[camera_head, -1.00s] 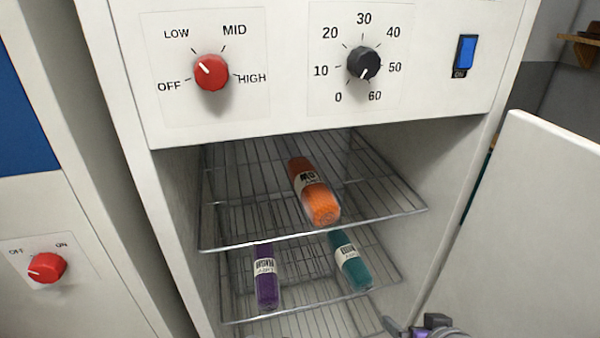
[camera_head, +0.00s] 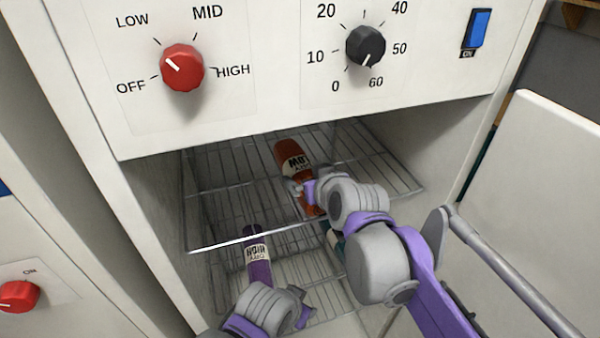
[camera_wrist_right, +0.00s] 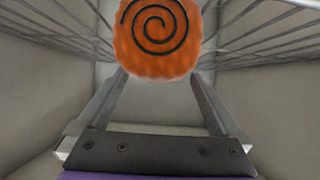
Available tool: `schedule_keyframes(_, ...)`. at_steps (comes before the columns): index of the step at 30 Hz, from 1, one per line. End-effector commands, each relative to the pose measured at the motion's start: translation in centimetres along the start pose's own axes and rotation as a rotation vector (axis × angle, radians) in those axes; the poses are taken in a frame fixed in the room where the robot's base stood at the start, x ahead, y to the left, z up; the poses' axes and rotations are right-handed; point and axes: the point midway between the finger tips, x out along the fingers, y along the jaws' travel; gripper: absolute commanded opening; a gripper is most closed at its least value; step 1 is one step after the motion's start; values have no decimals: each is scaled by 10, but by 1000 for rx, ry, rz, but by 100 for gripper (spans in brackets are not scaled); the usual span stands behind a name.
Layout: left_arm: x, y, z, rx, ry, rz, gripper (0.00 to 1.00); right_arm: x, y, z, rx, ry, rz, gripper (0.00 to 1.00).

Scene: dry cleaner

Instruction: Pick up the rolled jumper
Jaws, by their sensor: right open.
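The orange roll (camera_head: 289,155), a rolled garment with a pale label band, lies on the upper wire rack inside the open cabinet. My right gripper (camera_head: 303,190) is at its near end and partly covers it. In the right wrist view, the roll's round end with a dark spiral (camera_wrist_right: 157,35) faces me, centred above the two spread fingers (camera_wrist_right: 157,75). The fingers are open and hold nothing. My left gripper (camera_head: 300,312) is low at the bottom edge, below the purple roll; its jaws do not show clearly.
A purple roll (camera_head: 257,262) and a teal roll (camera_head: 333,240), mostly hidden by my right arm, lie on the lower rack. The upper rack's front rail (camera_head: 225,245) crosses the opening. The cabinet door (camera_head: 545,190) stands open at the right. A control panel with knobs is above.

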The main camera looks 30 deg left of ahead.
Motion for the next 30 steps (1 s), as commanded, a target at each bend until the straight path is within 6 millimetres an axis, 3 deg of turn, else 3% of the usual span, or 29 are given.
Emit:
schedule_keyframes(9, -6, 0, -8, 0, 9, 0, 50, 42, 0, -1, 0, 0, 0, 100)
schedule_keyframes(17, -5, 0, -8, 0, 8, 0, 50, 45, 0, 0, 1, 0, 0, 100)
schedule_keyframes(20, -5, 0, -8, 0, 8, 0, 50, 45, 0, 0, 1, 0, 0, 86)
schedule_keyframes(30, -5, 0, -8, 0, 8, 0, 50, 45, 0, 0, 1, 0, 1, 24)
